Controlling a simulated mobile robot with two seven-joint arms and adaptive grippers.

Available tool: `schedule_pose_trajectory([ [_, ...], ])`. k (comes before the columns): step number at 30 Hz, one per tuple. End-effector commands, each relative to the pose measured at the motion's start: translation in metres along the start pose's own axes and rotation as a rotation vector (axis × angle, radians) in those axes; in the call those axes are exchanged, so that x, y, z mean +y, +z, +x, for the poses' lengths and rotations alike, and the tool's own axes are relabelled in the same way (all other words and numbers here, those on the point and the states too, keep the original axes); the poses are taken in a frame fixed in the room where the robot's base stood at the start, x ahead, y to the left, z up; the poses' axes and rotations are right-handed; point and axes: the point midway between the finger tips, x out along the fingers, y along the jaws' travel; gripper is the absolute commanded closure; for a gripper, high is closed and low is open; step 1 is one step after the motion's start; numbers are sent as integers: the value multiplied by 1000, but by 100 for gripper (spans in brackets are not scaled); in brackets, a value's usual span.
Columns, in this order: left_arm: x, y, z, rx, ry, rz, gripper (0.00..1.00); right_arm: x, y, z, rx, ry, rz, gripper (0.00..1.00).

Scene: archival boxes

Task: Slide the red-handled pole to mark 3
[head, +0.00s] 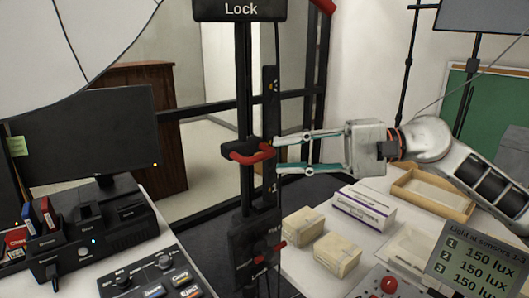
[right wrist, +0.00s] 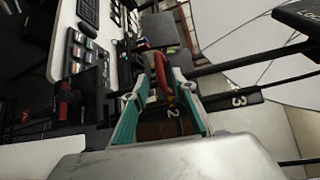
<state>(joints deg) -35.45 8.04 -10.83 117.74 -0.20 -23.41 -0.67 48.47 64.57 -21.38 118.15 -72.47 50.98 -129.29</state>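The black upright pole (head: 244,80) stands mid-picture in the head view. A black carriage on it bears a curved red handle (head: 250,157). The dark scale bar (head: 271,105) runs beside it; its marks are too small to read there. In the right wrist view, mark 2 (right wrist: 172,113) lies between my fingers and mark 3 (right wrist: 238,100) farther right along the bar. My right gripper (head: 277,154) has its fingers apart, one above and one below the handle's right end. The handle (right wrist: 163,78) shows between the fingertips, with gaps beside it. My left gripper is out of view.
A "Lock" box (head: 240,10) tops the pole, and another black box (head: 255,245) sits low on it. The right table holds cartons (head: 338,254), a wooden tray (head: 430,190) and a sensor display (head: 475,262). A monitor (head: 85,140) stands left.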

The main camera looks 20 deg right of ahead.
Motion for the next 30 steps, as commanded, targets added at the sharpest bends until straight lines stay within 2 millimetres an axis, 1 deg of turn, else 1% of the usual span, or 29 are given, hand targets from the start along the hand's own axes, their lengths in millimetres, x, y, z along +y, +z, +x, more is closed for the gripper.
schedule_pose_trajectory([
  [1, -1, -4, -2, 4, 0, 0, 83, -6, 2, 8, -3, -6, -5, 73],
  [6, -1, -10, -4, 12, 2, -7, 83, -4, 1, 34, -2, -4, -3, 73],
  [10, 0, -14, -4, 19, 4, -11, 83, -3, 1, 46, -1, -3, -2, 73],
  [15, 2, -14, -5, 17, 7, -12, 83, -1, 0, 52, 0, -1, 0, 73],
  [21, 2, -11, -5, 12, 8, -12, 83, 0, 0, 52, 0, 0, 1, 73],
  [22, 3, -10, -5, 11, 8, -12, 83, 0, 0, 52, 0, 0, 1, 78],
  [23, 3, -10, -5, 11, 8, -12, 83, 0, 0, 52, 0, 0, 1, 86],
  [24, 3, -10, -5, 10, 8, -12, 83, 0, 0, 52, 0, 0, 1, 96],
  [25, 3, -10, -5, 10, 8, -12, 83, 0, 0, 52, 0, 0, 1, 100],
  [30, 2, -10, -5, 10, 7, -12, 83, -1, 0, 52, 0, 0, 0, 100],
])
